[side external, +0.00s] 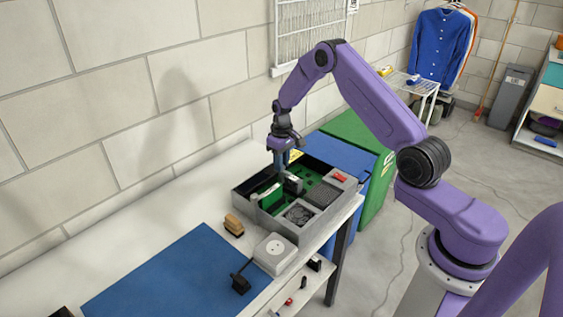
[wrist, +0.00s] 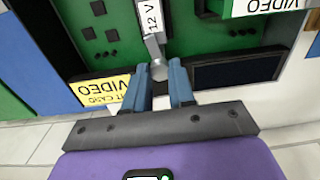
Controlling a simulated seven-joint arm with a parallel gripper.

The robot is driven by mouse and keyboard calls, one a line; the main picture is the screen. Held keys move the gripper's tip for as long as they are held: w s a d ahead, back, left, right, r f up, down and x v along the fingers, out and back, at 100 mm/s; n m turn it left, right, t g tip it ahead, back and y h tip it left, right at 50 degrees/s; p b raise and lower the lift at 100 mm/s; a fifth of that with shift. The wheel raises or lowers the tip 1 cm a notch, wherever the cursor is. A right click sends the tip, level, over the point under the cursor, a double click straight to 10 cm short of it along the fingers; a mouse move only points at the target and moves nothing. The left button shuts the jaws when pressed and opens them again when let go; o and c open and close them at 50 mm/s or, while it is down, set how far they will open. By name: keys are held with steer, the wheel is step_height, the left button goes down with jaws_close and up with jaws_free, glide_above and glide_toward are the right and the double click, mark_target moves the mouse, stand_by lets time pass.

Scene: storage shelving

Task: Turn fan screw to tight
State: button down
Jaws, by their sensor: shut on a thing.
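An open grey case (side external: 241,205) with a green circuit board (side external: 313,187) inside stands on the white workbench. A round fan (side external: 299,214) sits in its front corner. My gripper (side external: 281,173) points down into the far part of the case, away from the fan. In the wrist view my blue fingers (wrist: 160,76) are closed around a small grey metal piece with a rounded end (wrist: 157,67). A white "12 V" label (wrist: 154,17) adjoins it. I cannot tell for certain whether this piece is the fan screw, and its turn position is unclear.
A green card (side external: 268,195) stands upright in the case. A grey grille (side external: 323,194) and red part (side external: 340,177) are beside the fan. A brown block (side external: 233,225), socket box (side external: 275,254) and blue mat (side external: 175,278) lie nearby. A yellow label (wrist: 103,90) is near my fingers.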

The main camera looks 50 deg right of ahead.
steer(key=shift+m, duration=1)
steer(key=c, duration=0.9)
jaws_free()
steer(key=shift+c, duration=0.2)
steer(key=shift+r, duration=0.1)
step_height(320, 180, up, 17)
steer(key=shift+d+r, duration=0.15)
